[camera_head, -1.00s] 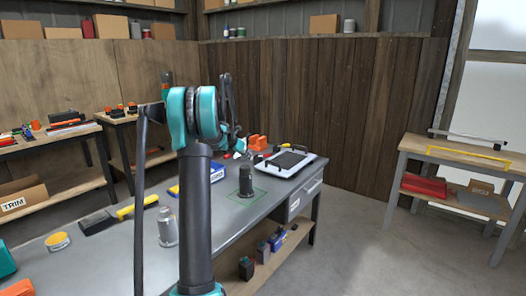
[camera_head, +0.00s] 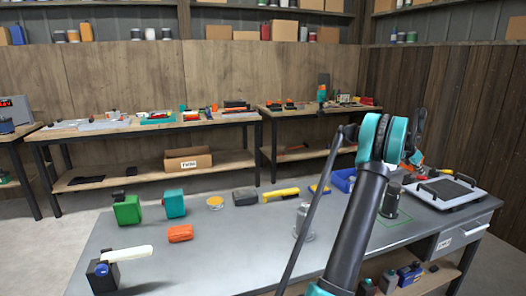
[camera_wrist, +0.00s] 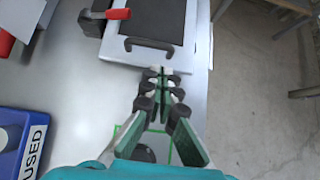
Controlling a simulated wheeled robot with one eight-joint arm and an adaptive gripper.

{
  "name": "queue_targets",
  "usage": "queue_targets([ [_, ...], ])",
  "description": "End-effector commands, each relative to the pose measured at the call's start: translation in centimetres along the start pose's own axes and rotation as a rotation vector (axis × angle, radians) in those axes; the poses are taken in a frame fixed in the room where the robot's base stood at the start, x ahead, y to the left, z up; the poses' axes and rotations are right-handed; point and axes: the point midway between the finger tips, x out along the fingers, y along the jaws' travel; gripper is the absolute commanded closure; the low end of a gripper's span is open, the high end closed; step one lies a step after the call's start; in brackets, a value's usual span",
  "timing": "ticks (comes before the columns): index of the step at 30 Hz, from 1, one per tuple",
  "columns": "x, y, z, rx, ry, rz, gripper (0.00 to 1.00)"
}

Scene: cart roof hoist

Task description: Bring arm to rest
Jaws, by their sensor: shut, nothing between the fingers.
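My arm (camera_head: 368,195) rises in front of the grey workbench (camera_head: 225,260) in the head view, its teal joint at the top. My gripper (camera_wrist: 160,76) shows in the wrist view with its fingers together and nothing between them. It hangs over the bench, in front of a white tray (camera_wrist: 199,45) with a dark panel and black handles. A dark cylinder (camera_wrist: 144,153) within a green outline lies partly hidden below the gripper. The cylinder also stands upright on the bench in the head view (camera_head: 391,200). My fingers are not clear in the head view.
On the bench are a grey metal canister (camera_head: 304,222), a green can (camera_head: 127,209), a teal can (camera_head: 174,203), an orange block (camera_head: 180,233) and a yellow-handled tool (camera_head: 281,195). A blue bin marked USED (camera_wrist: 22,140) is left of the gripper. Side tables stand behind.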

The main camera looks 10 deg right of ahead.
Motion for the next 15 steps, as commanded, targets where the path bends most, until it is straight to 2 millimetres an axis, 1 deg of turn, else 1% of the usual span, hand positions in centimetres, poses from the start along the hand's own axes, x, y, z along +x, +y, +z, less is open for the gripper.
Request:
queue_targets([
  [2, -0.8, 0.7, -0.6, 0.017, 0.003, 0.011, 1.0],
  [5, -3.2, 2.6, -2.4, 0.084, 0.017, 0.045, 1.0],
  [8, -7.4, 5.4, -5.7, 0.203, 0.048, 0.099, 1.0],
  [9, -9.3, 6.5, -7.3, 0.26, 0.066, 0.122, 1.0],
  [11, -12.3, 8.0, -9.9, 0.35, 0.098, 0.155, 1.0],
  [12, -14.3, 8.8, -11.7, 0.408, 0.122, 0.176, 1.0],
  [14, -17.3, 9.9, -14.4, 0.497, 0.161, 0.203, 1.0],
  [15, -19.2, 10.4, -16.4, 0.557, 0.19, 0.22, 1.0],
])
